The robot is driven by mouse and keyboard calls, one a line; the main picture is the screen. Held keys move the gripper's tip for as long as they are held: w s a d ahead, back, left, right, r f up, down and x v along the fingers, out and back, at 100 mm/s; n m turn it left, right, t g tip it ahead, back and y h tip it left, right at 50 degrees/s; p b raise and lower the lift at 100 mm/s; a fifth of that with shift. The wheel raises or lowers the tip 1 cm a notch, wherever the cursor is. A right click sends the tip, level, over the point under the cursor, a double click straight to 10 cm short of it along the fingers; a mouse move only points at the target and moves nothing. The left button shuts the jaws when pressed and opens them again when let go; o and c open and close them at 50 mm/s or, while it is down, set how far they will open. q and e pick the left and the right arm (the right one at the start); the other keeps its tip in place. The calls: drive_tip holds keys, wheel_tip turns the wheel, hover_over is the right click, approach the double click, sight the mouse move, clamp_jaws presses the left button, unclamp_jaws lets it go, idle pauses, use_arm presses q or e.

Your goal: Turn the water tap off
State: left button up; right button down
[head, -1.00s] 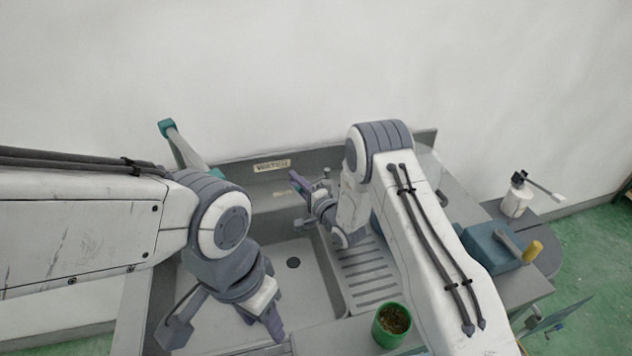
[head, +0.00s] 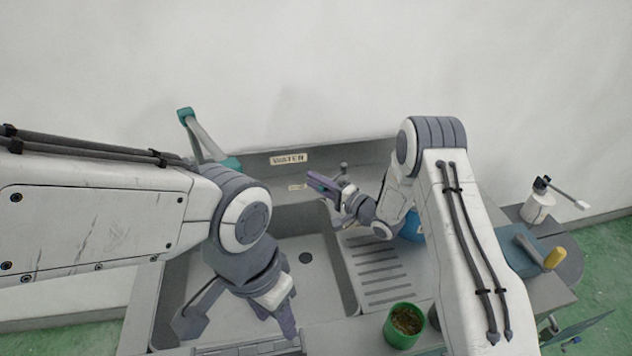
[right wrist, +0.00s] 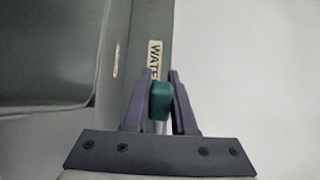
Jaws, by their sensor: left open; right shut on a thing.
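The tap (head: 207,140) stands at the back left of the sink, grey with teal ends, partly hidden by my left arm. My right gripper (head: 322,184) is at the back of the sink, close to the WATER label (head: 288,158). In the right wrist view its purple fingers are shut on a small teal knob (right wrist: 160,101), beside the WATER label (right wrist: 155,60). The knob is hidden in the head view. My left gripper (head: 240,322) is open and empty over the front left of the sink.
The sink basin (head: 318,275) has a ribbed drainboard (head: 375,270) on its right. A green pot (head: 403,325) stands at the front. A blue object (head: 411,228) is partly behind my right arm. A white bottle (head: 538,207) and a yellow-handled item (head: 553,258) are at right.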

drive_tip(key=c, duration=0.7)
unclamp_jaws()
drive_tip(key=shift+a, duration=0.1)
